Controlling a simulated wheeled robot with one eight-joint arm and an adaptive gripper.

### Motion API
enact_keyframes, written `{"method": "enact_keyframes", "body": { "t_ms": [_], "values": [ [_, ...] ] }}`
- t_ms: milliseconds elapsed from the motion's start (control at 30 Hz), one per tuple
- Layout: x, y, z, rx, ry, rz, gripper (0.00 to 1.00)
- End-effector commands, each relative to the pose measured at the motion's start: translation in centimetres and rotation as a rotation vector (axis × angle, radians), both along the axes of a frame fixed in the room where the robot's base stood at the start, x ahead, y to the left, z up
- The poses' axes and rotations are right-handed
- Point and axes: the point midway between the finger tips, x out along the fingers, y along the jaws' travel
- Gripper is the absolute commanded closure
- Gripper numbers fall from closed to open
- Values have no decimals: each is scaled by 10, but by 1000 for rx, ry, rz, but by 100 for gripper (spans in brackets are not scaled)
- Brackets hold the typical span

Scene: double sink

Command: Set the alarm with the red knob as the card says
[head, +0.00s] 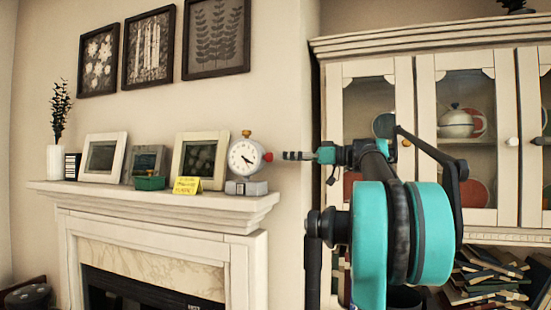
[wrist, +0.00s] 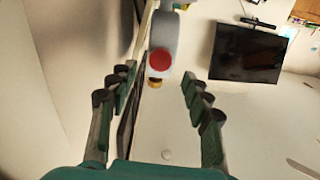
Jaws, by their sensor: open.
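The alarm clock (head: 244,155) has a white dial, dark hands and a brass-coloured top, and stands on a grey base (head: 246,187) at the right end of the mantel. Its red knob (head: 268,157) sticks out from the right side. In the wrist view the red knob (wrist: 159,60) shows as a round disc against the grey clock body (wrist: 166,32). The yellow card (head: 187,186) stands left of the clock; its writing is too small to read. My gripper (head: 288,155) points left at the knob from close by. The wrist view shows its fingers (wrist: 157,86) open and empty.
Picture frames (head: 192,158), a green box (head: 150,183) and a vase (head: 55,160) stand along the mantel (head: 150,199). A glass-fronted cabinet (head: 427,90) is behind my arm. The wrist view shows a dark television screen (wrist: 246,54) at right.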

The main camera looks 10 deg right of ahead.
Motion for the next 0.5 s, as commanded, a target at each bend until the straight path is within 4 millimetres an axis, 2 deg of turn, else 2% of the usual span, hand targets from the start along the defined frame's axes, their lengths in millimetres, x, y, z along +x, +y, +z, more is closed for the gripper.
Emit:
{"method": "enact_keyframes", "body": {
  "t_ms": [33, 200, 500],
  "values": [
    [5, 10, 0, 0, 0, 4, 51],
    [17, 30, 0, 0, 0, 3, 51],
    [24, 42, 0, 0, 0, 0, 51]
  ]
}}
